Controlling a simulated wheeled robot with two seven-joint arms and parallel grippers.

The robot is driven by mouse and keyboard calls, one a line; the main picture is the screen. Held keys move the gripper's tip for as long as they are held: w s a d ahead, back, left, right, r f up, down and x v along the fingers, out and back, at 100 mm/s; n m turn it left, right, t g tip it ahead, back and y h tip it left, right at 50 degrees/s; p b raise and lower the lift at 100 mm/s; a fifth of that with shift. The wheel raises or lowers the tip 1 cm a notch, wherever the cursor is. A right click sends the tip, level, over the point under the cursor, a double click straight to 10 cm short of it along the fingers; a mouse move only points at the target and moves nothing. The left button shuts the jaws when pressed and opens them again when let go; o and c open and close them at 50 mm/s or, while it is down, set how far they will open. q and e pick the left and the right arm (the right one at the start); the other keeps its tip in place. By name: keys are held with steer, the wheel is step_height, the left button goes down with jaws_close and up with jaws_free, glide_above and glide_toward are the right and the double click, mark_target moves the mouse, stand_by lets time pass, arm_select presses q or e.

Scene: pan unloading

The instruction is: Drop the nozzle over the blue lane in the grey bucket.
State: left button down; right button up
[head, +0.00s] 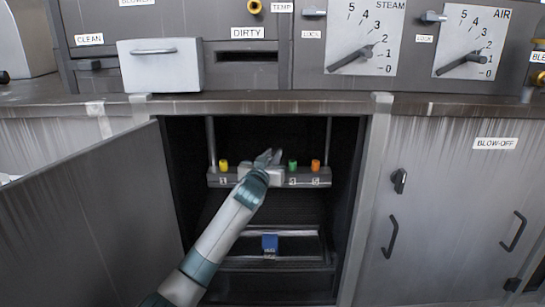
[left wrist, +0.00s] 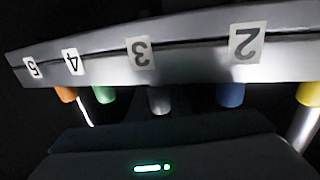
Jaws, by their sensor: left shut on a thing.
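A grey rack bar (head: 325,177) hangs in the open cabinet. It carries coloured nozzles over numbered labels: yellow (head: 223,166), green (head: 292,165) and orange (head: 315,165). In the left wrist view the bar (left wrist: 195,68) appears upside down, with the blue nozzle (left wrist: 232,95) by label 2 and a grey nozzle (left wrist: 159,98) by label 3. My left gripper (head: 267,157) is shut at the middle of the bar and hides the blue and grey nozzles in the head view. Its fingertips and grip are unclear. I cannot make out a grey bucket. My right gripper is out of view.
The cabinet door (head: 75,215) stands open at the left, and a cabinet post (head: 367,200) bounds the opening at the right. Below the bar is a metal frame (head: 305,260) with a blue block (head: 270,243). A grey box (head: 160,68) with a handle projects above.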

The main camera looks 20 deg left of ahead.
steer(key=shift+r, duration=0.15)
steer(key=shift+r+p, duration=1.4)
steer(key=shift+p, duration=0.1)
